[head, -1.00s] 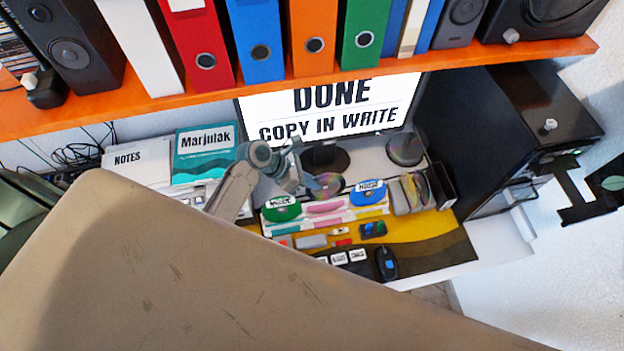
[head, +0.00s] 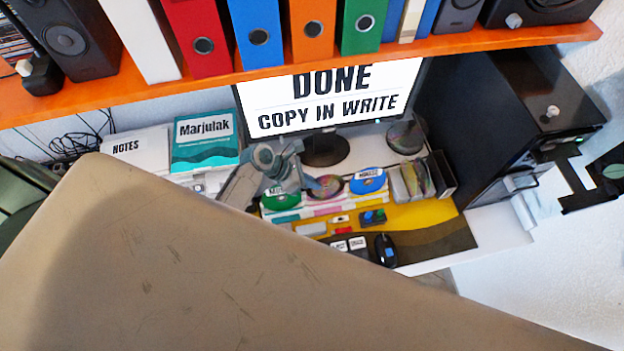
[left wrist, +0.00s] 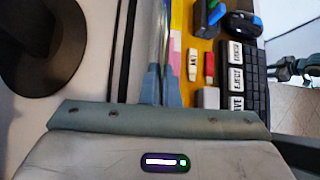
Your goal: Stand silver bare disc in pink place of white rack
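The white rack (head: 292,213) stands on the desk in the head view, with a green disc (head: 282,201) at its left and a blue disc (head: 368,182) at its right. The silver bare disc (head: 327,186) is upright between them, over the pink place (head: 321,210). Whether its lower edge is inside the slot I cannot tell. My left gripper (head: 307,184) is shut on the disc's left edge. In the left wrist view the disc (left wrist: 163,45) is a thin edge-on sheet between the two fingertips (left wrist: 161,85). A grey-green part at that view's right edge may be my right gripper; its fingers are unclear.
More discs stand in a dark holder (head: 445,178) right of the rack. The monitor (head: 330,95) is behind, and an orange shelf (head: 300,65) with binders is above. The keyboard (left wrist: 240,80) and mouse (head: 386,249) lie in front. The black computer tower (head: 480,120) is at the right.

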